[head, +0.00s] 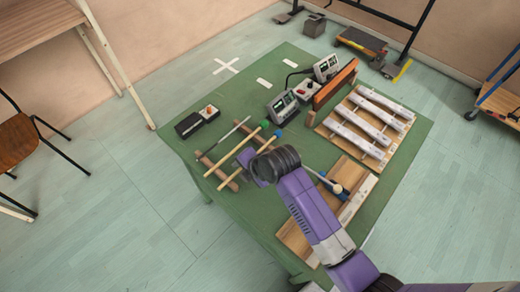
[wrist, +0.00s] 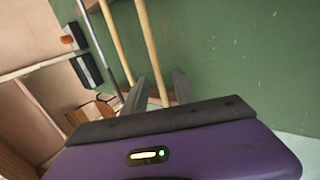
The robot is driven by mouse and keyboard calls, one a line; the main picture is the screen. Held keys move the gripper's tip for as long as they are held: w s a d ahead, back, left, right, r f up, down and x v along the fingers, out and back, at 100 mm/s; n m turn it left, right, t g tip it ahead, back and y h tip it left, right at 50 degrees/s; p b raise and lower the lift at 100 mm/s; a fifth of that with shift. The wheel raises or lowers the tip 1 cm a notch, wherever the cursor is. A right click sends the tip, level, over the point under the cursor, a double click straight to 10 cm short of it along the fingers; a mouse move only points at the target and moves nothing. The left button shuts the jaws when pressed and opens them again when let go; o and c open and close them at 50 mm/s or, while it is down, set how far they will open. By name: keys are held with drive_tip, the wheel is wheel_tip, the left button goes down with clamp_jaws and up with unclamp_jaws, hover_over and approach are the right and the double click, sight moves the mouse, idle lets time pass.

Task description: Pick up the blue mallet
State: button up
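The blue mallet has a blue head (head: 278,133) and a pale wooden stick (head: 228,182); it lies across two brown rails (head: 230,185) on the green table. In the wrist view its stick (wrist: 149,45) runs between my two fingers, and its head is out of sight. My gripper (wrist: 159,82) is open, its fingers on either side of that stick. Whether they touch it I cannot tell. In the head view my purple gripper (head: 246,158) is over the mallet sticks and its fingers are hidden. The green-headed mallet (head: 265,124) lies parallel, left of the blue one.
A grey stick (head: 230,134) and a black box (head: 188,125) lie to the left. A white-barred instrument (head: 372,120) and a cream-headed beater (head: 337,188) lie to the right. Electronic boxes (head: 284,105) stand at the back. The table (head: 235,218) is clear at front left.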

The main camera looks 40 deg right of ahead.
clamp_jaws()
idle(1.4)
